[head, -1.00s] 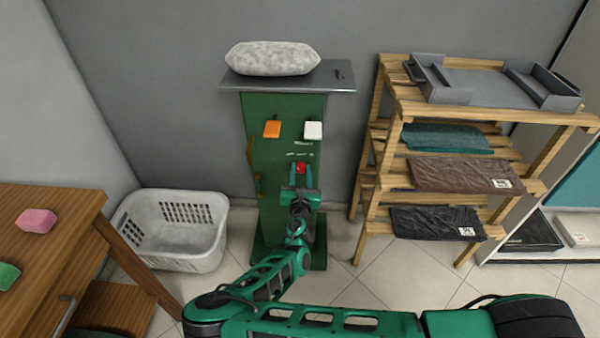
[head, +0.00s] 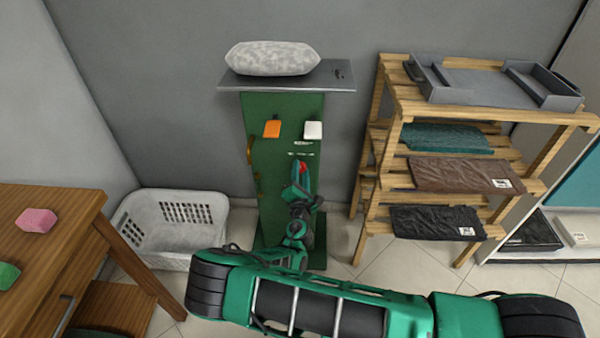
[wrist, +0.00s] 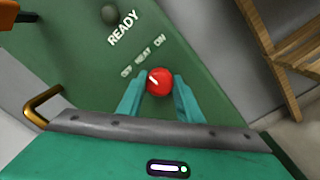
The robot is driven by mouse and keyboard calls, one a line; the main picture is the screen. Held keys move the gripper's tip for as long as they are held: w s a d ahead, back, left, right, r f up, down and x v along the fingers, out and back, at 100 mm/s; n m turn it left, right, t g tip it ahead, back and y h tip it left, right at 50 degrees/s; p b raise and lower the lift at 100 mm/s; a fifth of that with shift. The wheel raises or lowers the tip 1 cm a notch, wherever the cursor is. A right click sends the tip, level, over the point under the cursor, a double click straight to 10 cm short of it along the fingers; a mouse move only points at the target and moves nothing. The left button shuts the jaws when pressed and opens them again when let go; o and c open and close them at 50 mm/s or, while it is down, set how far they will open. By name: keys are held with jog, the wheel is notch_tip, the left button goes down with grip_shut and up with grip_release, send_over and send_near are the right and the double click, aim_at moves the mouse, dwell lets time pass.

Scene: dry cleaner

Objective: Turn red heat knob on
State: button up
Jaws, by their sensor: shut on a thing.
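The red heat knob (wrist: 160,82) is on the green front panel of the cabinet (head: 272,155), below the printed words "HEAT" and "ON". It also shows in the head view (head: 303,168), partly hidden by my gripper. My gripper (wrist: 157,88) is shut on the knob, one teal finger on each side. In the head view my gripper (head: 300,177) is rolled to one side. In the wrist view the panel looks tilted. A dark round lamp (wrist: 110,14) sits above the word "READY".
A grey padded board (head: 272,58) tops the cabinet. A white basket (head: 172,258) stands left, a wooden rack (head: 392,89) right. A brass handle (wrist: 42,104) juts out beside the panel.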

jog(key=m, duration=0.5)
jog(key=shift+f+m, duration=0.2)
jog(key=shift+m, duration=0.2)
jog(key=shift+f+m+h, duration=0.1)
jog(key=shift+m+h, duration=0.2)
jog(key=shift+m, duration=1.9)
jog(key=shift+s, duration=0.1)
jog(key=o, duration=0.9)
jog(key=shift+o, duration=0.7)
jog(key=s, duration=1)
jog(key=shift+s+a+f, duration=0.2)
jog(key=shift+s+f, duration=0.05)
jog(key=shift+s, duration=0.05)
